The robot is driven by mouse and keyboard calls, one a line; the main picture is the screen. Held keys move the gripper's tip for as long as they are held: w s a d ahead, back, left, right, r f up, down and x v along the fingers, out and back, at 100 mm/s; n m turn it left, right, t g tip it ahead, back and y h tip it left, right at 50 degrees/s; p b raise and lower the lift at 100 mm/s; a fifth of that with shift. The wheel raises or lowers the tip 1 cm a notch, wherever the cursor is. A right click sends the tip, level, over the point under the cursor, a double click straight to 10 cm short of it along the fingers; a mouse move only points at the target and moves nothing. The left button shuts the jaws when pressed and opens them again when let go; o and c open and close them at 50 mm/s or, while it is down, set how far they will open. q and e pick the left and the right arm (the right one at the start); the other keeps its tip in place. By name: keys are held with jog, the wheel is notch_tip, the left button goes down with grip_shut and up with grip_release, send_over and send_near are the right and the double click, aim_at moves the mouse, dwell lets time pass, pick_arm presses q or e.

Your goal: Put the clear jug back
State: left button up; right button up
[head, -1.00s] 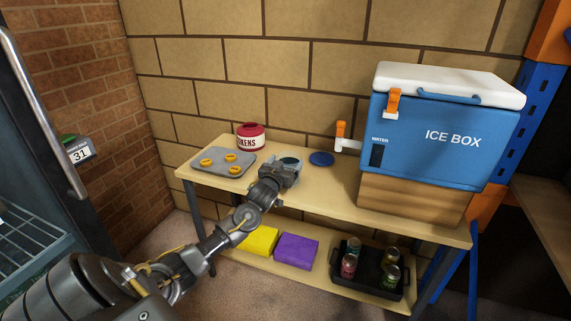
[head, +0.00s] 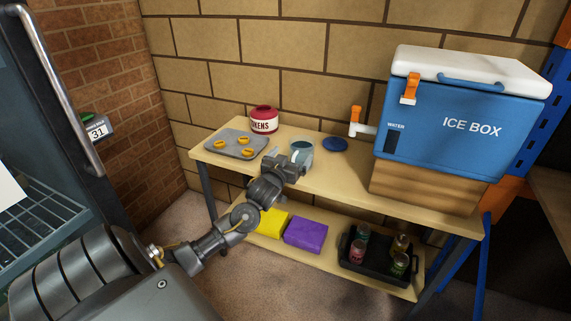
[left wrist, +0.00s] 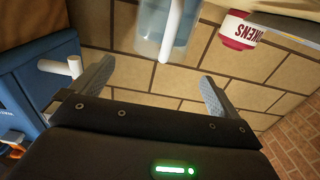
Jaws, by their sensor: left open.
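The clear jug (head: 302,151) stands on the table top, partly hidden behind my left gripper (head: 288,162) in the head view. In the left wrist view the jug (left wrist: 150,30) shows at the top, bluish and see-through, with a pale upright handle towards me. My left gripper (left wrist: 157,76) is open and empty, its fingers spread to either side of the handle's line. The jug appears just beyond the fingertips; I cannot tell whether they touch it. My right gripper is not in view.
The blue ice box (head: 455,125) with an orange-handled tap (head: 357,122) stands on a wooden block at the right. Left of the jug are a red tokens pot (head: 264,120) and a grey tray (head: 222,152) with yellow rings. The lower shelf holds yellow and purple packs and a black crate (head: 376,274).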

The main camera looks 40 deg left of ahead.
pick_arm(q)
jog(key=v, duration=0.5)
jog(key=s+d+f+m+g+h, duration=0.1)
jog(key=s+d+f+g, duration=0.15)
jog(key=f, duration=0.75)
jog(key=s+d+f+m+g, duration=0.1)
jog(key=s+f+g, duration=0.15)
jog(key=f, duration=0.75)
jog(key=s+d+f+m+g+h, duration=0.1)
jog(key=s+d+f+g, duration=0.15)
jog(key=f, duration=0.75)
jog(key=s+d+f+m+g+h, duration=0.1)
jog(key=s+d+f+g, duration=0.1)
jog(key=s+d+f, duration=0.3)
jog(key=s+d+f+m+g+h, duration=0.1)
jog(key=s+d+f+g, duration=0.2)
jog(key=s+f, duration=0.8)
jog(key=s+d+f+m+g+h, duration=0.1)
jog(key=s+d+f, duration=0.6)
jog(key=s, duration=0.7)
jog(key=shift+s+f+g+h, duration=0.25)
jog(key=shift+f+g+h, duration=0.05)
jog(key=shift+f+g, duration=0.6)
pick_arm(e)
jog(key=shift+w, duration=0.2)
